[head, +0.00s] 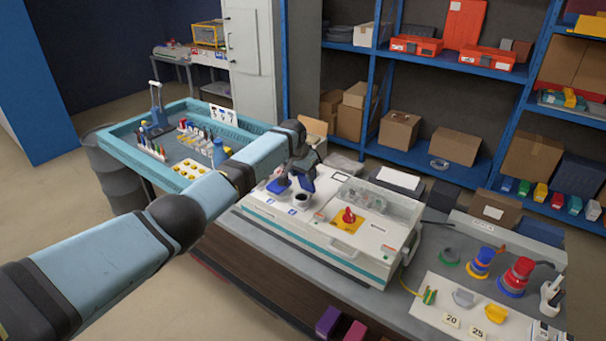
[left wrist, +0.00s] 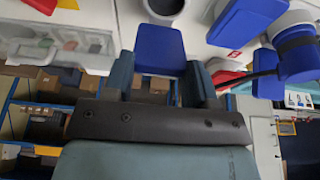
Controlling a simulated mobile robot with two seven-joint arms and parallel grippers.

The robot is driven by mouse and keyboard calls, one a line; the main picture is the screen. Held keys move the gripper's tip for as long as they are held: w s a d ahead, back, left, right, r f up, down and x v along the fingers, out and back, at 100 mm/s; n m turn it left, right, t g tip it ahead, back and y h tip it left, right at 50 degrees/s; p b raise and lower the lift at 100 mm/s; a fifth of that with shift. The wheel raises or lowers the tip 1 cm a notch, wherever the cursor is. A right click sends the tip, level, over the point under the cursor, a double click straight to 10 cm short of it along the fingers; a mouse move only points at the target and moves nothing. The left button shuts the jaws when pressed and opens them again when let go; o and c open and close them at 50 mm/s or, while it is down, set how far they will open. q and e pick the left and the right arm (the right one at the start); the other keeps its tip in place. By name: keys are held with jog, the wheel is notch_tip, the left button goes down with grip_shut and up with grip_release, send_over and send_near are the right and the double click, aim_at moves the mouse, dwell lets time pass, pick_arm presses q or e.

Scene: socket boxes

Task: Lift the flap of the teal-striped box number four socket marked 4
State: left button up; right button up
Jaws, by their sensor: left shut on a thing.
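The teal-striped box (head: 345,262) is a white case on the workbench. One of its round sockets (head: 302,197) is uncovered, with a blue flap (head: 305,184) standing up behind it. My left gripper (head: 304,173) reaches over the box from the left and is shut on this flap. The left wrist view shows the blue flap (left wrist: 160,50) between the two fingers, with the dark socket opening (left wrist: 163,7) just past it. A blue plug (head: 278,185) sits at the neighbouring socket on the left. The socket numbers are too small to read. My right gripper is not in view.
A clear lid (head: 378,196) and a red knob on a yellow plate (head: 348,217) are on the same box, right of the sockets. A teal tray table (head: 150,185) with tools stands at left. Coloured plugs and rings (head: 517,275) lie on the right of the bench.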

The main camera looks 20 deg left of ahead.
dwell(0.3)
pick_arm(q)
jog(key=o, duration=1.3)
jog(key=shift+d, duration=0.1)
jog(key=v, duration=1.3)
jog(key=shift+r+b, duration=0.35)
jog(key=shift+b, duration=0.1)
jog(key=shift+f, duration=0.1)
